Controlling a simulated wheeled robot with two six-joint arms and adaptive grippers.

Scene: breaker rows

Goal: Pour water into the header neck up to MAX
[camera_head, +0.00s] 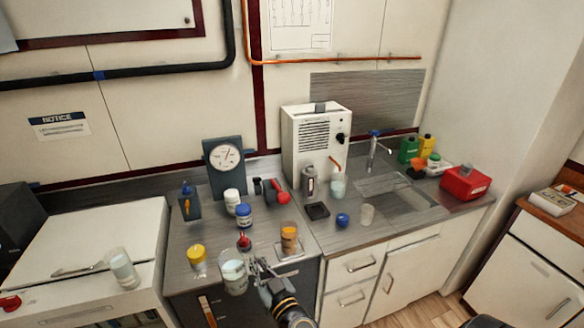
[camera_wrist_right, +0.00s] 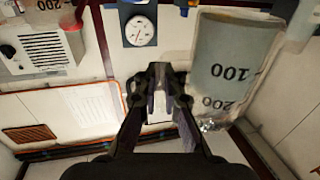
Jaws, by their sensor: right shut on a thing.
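A clear beaker (camera_head: 234,275) with pale contents stands out at the front edge of the grey counter. In the right wrist view the beaker (camera_wrist_right: 232,65) is large, close beside the fingers, with 100 and 200 marks. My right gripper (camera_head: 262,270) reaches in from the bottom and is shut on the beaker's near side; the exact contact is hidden. The gripper's fingers (camera_wrist_right: 160,82) also show in the wrist view. I cannot tell which fitting is the header neck or see a MAX mark. A gauge board (camera_head: 212,183) stands behind. My left gripper is not in view.
An orange-topped jar (camera_head: 290,232), a yellow-capped jar (camera_head: 197,255) and a blue-lidded jar (camera_head: 244,215) stand close around the beaker. Another beaker (camera_head: 122,268) stands on the white top at left. A white dispenser (camera_head: 314,140) and a sink (camera_head: 400,199) lie to the right.

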